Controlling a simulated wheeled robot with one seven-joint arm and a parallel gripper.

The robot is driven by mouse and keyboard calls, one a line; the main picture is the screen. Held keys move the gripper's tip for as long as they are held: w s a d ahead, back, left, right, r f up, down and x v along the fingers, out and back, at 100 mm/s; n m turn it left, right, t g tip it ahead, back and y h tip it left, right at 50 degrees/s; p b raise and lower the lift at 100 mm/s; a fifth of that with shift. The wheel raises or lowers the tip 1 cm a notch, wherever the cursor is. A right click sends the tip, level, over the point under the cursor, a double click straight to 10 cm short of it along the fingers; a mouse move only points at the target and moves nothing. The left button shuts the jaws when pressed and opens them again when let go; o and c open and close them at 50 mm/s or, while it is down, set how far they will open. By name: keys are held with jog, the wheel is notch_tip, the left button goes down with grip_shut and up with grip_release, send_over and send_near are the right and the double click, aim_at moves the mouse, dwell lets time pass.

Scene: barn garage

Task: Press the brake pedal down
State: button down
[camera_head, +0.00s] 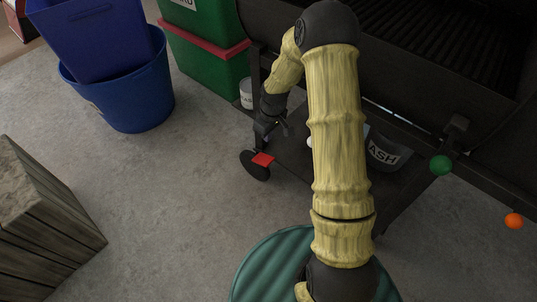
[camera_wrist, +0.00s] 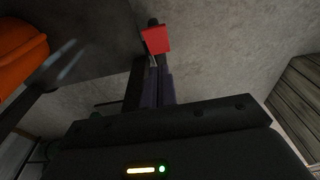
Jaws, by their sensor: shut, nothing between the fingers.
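The brake pedal is a small red plate (camera_head: 263,159) at a black wheel (camera_head: 254,168) at the foot of the dark grill cart, low over the concrete floor. In the wrist view the red pedal (camera_wrist: 156,40) shows at the top, just past the fingers. My gripper (camera_head: 263,138) points down and is just above and behind the pedal in the head view. Its fingers (camera_wrist: 153,76) are shut and empty in the wrist view. I cannot tell whether the fingertips touch the pedal.
The grill cart (camera_head: 420,60) stands to the right, with an ash bucket (camera_head: 388,153) on its lower shelf. Blue tubs (camera_head: 130,100) and green bins (camera_head: 210,65) stand at the back. A wooden crate (camera_head: 45,215) is at left. The floor between is clear.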

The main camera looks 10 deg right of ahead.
aim_at(268, 163)
notch_tip(268, 163, down, 13)
jog(key=b, duration=0.8)
jog(key=shift+w+r, duration=0.1)
jog(key=shift+w, duration=0.05)
jog(key=shift+s+f+b, duration=0.3)
jog(key=shift+f+b, duration=0.1)
jog(key=shift+b, duration=0.2)
jog(key=shift+d, duration=0.1)
jog(key=shift+s+p, duration=0.1)
jog(key=shift+p, duration=0.2)
jog(key=f+p, duration=0.1)
jog(key=s+d+f+p, duration=0.1)
jog(key=f+p, duration=0.2)
jog(key=p, duration=0.1)
jog(key=shift+s+d+f, duration=0.25)
jog(key=shift+s+f, duration=0.15)
